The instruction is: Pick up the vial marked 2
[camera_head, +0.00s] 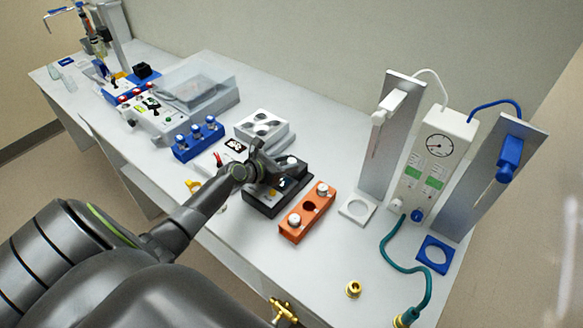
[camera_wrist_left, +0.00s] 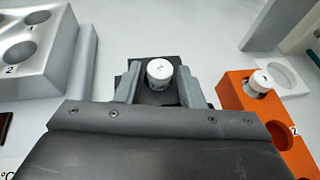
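A white-capped vial (camera_wrist_left: 159,72) stands upright at a small black block (camera_wrist_left: 158,97) in the left wrist view. Its cap also shows in the head view (camera_head: 291,160); no number on it can be read. My left gripper (camera_wrist_left: 161,84) has one finger on each side of this vial, with small dark gaps between the fingers and the cap, so it looks open around it. In the head view my left gripper (camera_head: 278,168) is over the black device (camera_head: 262,203). An orange rack (camera_head: 288,232) holds two white-capped vials at its ends; its middle hole, marked 2, is empty. My right gripper is not in view.
A white block with round wells (camera_head: 263,128) stands behind my left gripper. A blue rack (camera_head: 197,140) and a grey instrument (camera_head: 165,118) are to the left. Tall metal panels and a gauge box (camera_head: 434,150) stand right, with a teal hose (camera_head: 398,268) in front.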

